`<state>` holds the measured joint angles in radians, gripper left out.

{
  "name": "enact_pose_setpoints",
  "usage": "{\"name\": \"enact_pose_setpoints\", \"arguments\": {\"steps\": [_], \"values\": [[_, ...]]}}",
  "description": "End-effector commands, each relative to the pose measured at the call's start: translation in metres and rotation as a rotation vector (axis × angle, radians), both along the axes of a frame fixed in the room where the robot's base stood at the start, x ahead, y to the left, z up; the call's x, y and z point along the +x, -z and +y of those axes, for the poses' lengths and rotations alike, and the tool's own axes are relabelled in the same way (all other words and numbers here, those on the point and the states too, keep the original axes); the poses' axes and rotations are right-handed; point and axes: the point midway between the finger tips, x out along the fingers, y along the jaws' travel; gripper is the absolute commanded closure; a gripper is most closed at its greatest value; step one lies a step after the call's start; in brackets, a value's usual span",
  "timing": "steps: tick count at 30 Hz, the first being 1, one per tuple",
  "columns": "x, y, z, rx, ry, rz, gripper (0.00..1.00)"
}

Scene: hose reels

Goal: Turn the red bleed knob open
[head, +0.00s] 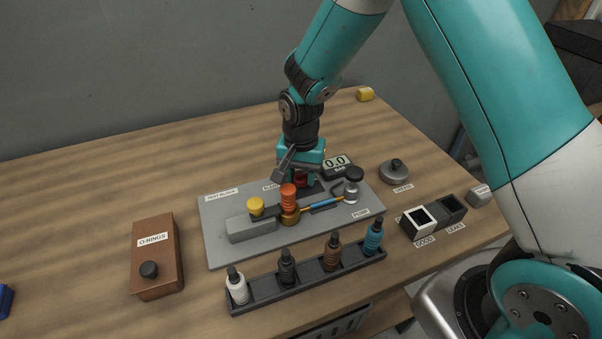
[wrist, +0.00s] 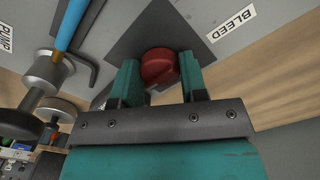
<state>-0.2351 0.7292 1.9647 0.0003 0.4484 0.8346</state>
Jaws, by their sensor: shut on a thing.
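The red bleed knob (wrist: 158,64) sits on a dark square plate beside the BLEED label (wrist: 231,25) in the wrist view. My gripper (wrist: 160,80) has one teal finger on each side of the knob and is shut on it. In the head view my gripper (head: 301,173) points down at the back of the grey board, and only a bit of the red knob (head: 300,181) shows beneath it. The knob's turn angle cannot be told.
An orange knob (head: 288,196) on a brass fitting and a yellow knob (head: 256,206) stand in front of my gripper. A gauge reading 0.0 (head: 337,162) and a black-topped pump (head: 353,184) are to the right. Bottles fill a front rack (head: 308,284).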

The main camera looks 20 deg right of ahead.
Motion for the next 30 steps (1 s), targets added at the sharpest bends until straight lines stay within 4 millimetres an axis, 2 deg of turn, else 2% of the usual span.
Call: {"name": "enact_pose_setpoints", "arguments": {"steps": [11, 12, 14, 15, 24, 26, 30], "values": [[0.001, -0.001, 0.001, 0.002, 0.003, -0.003, 0.84], [0.001, -0.001, 0.001, 0.002, 0.003, -0.003, 0.51], [0.001, -0.001, 0.001, 0.002, 0.003, -0.003, 0.37], [0.001, -0.001, 0.001, 0.002, 0.003, -0.003, 0.35], [0.001, -0.003, 0.0, 0.001, 0.003, -0.002, 0.35], [0.001, -0.008, 0.0, 0.001, 0.003, -0.003, 0.35], [0.001, -0.031, 0.0, 0.002, 0.003, -0.006, 0.35]]}}
